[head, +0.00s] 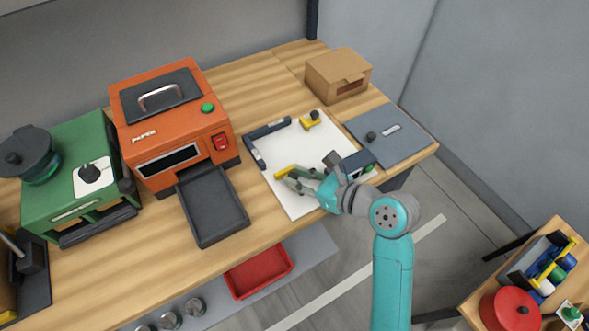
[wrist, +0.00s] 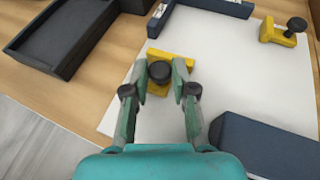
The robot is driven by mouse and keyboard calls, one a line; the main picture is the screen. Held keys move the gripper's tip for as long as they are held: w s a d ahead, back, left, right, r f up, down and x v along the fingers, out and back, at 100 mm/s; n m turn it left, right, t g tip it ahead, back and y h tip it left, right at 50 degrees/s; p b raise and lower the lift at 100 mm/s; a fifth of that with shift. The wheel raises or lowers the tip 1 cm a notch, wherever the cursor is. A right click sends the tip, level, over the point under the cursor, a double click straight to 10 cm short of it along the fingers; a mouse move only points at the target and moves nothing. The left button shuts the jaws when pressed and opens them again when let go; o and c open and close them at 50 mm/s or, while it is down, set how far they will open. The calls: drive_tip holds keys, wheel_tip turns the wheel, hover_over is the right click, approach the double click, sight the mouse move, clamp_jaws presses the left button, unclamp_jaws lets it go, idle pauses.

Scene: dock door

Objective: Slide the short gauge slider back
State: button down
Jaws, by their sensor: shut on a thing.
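A yellow slider with a dark round knob (wrist: 181,68) lies on the white board (wrist: 240,75). Its yellow body (wrist: 153,55) shows just beyond my fingertips, and also in the head view (head: 285,171). My gripper (wrist: 164,80) is shut on the knob, with one finger on each side; the fingers partly hide the slider. In the head view my gripper (head: 301,180) reaches over the board from the right. A second yellow slider (head: 310,120) with a dark knob sits apart at the board's far side. I cannot tell by length which is the short one.
Dark blue rails (head: 268,127) form a corner at the board's far left. A dark blue block (head: 355,163) stands right of my gripper. A dark tray (head: 212,207) juts from the orange machine (head: 172,125). A grey plate (head: 395,148) and cardboard box (head: 338,76) lie farther right.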

drive_tip(key=shift+s, duration=0.1)
drive_tip(key=c, duration=1)
unclamp_jaws()
drive_tip(key=shift+d, duration=0.1)
drive_tip(key=shift+s, duration=0.1)
drive_tip(key=v, duration=1.2)
